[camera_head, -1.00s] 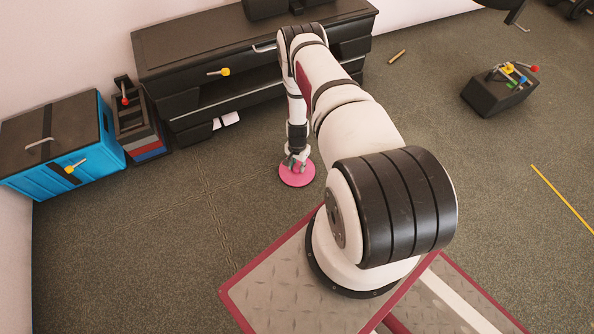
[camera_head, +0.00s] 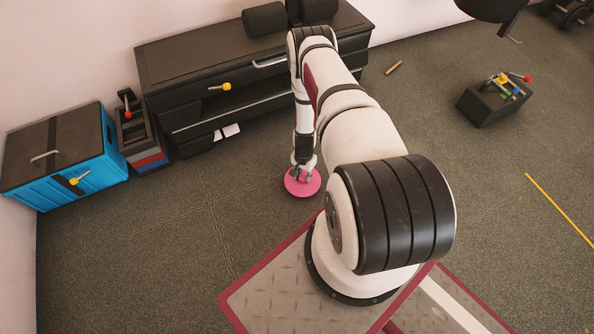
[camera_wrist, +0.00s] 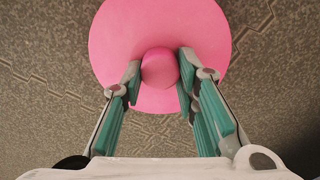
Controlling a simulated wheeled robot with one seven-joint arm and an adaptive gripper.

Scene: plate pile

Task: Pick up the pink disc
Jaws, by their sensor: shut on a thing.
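The pink disc (camera_head: 301,186) is round and flat with a small round knob in its middle, on or just above the dark floor in the head view. In the wrist view the pink disc (camera_wrist: 110,45) fills the top middle. My gripper (camera_head: 303,176) points down over the disc. In the wrist view my gripper (camera_wrist: 160,82) has its two teal-padded fingers on either side of the knob, shut on it. I cannot tell whether the disc is clear of the floor.
A black drawer cabinet (camera_head: 160,62) stands behind the arm. A blue chest (camera_head: 58,185) and a stack of trays (camera_head: 140,135) are at left. A black box with coloured knobs (camera_head: 485,103) is at right. The floor around the disc is clear.

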